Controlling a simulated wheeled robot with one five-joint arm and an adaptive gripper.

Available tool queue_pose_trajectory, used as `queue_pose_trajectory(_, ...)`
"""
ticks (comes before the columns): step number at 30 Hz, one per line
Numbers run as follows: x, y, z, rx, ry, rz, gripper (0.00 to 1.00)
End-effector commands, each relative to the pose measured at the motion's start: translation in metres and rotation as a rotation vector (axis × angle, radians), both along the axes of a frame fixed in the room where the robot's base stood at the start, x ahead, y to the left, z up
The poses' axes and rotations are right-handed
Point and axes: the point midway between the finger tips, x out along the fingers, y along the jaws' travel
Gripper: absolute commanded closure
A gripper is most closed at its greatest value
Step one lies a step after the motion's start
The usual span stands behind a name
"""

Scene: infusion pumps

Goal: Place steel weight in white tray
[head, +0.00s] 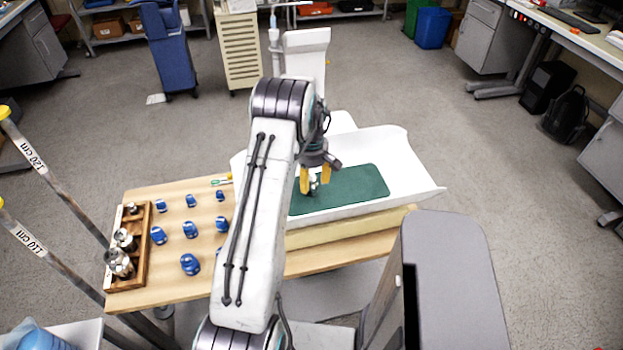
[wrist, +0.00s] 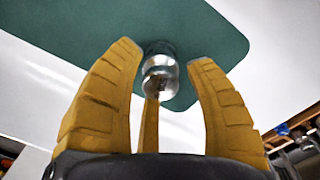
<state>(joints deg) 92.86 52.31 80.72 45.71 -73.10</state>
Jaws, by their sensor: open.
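A shiny steel weight (wrist: 160,72) shows against the green mat (wrist: 205,30) inside the white tray (head: 418,178). In the wrist view it sits between the tips of my yellow fingers, with a gap visible on each side. In the head view my gripper (head: 315,184) points down over the left part of the green mat, and the small weight (head: 313,184) is partly hidden by the fingers. My gripper is open around the weight. The weight looks upright on the mat, though its base is hard to see.
A wooden box (head: 145,245) with several steel weights stands at the table's left edge. Several blue objects (head: 190,229) stand on the wooden table (head: 180,287) between the box and my arm. The tray's right side is clear.

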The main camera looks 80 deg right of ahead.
Motion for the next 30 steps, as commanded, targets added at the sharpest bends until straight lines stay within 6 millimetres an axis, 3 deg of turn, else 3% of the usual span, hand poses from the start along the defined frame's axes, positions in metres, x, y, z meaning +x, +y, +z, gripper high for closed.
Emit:
queue_pose_trajectory(8,0.000,-0.001,0.008,-0.004,0.000,0.000,0.51)
queue_pose_trajectory(16,0.000,0.000,0.052,-0.006,0.000,0.000,0.51)
queue_pose_trajectory(30,0.001,0.001,0.105,-0.003,0.000,0.000,0.51)
